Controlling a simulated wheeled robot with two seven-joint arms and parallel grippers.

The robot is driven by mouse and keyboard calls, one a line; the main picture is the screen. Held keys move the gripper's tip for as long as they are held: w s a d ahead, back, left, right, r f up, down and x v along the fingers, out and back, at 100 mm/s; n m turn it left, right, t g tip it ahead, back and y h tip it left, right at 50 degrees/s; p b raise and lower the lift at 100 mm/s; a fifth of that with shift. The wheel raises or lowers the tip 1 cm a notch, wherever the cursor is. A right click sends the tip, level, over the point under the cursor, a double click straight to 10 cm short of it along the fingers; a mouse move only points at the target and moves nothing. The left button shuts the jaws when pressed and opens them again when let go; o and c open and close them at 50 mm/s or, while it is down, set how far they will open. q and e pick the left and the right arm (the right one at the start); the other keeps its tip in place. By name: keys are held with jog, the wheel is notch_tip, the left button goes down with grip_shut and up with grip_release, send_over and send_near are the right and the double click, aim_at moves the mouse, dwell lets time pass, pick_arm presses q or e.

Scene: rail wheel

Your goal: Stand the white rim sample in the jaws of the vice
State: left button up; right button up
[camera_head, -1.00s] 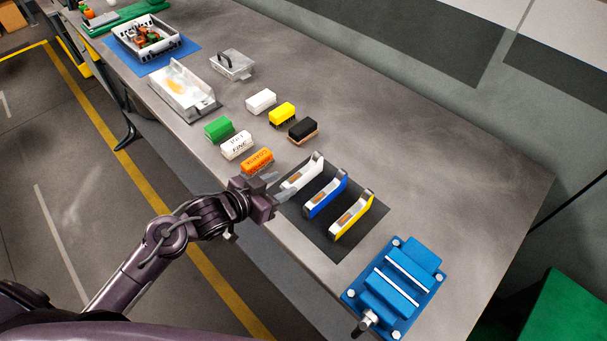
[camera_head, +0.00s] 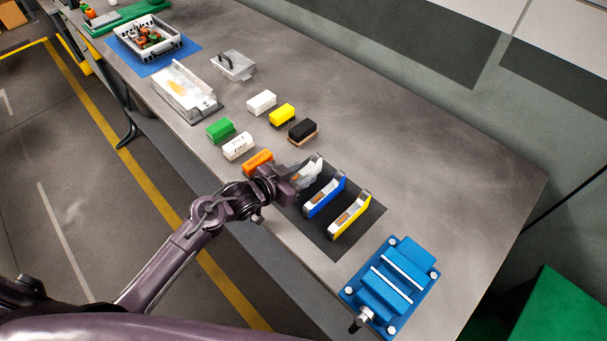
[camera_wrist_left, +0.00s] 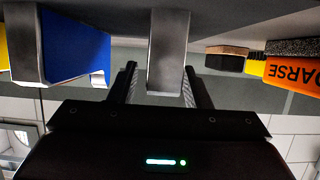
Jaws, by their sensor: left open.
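The white rim sample (camera_head: 314,164) stands on a dark mat (camera_head: 333,252), left of the blue sample (camera_head: 324,197) and the yellow sample (camera_head: 348,217). My left gripper (camera_head: 303,172) is at its near end and hides part of it. In the left wrist view, the white sample (camera_wrist_left: 168,45) stands between the two open fingers of my left gripper (camera_wrist_left: 160,75), with a gap visible at least on the left side. The blue vice (camera_head: 392,285) sits at the front right of the bench, with two pale jaw strips and a visible gap between them. My right gripper is not in view.
An orange block (camera_head: 257,161) lies just left of my gripper. White, green, yellow and black blocks lie behind it. A tray (camera_head: 186,92), a lidded metal box (camera_head: 233,65) and a basket (camera_head: 172,47) stand farther back.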

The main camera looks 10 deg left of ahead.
pick_arm(q)
grip_shut()
dwell(1.2)
jog(key=shift+w+r, duration=0.1)
jog(key=shift+r, duration=0.1)
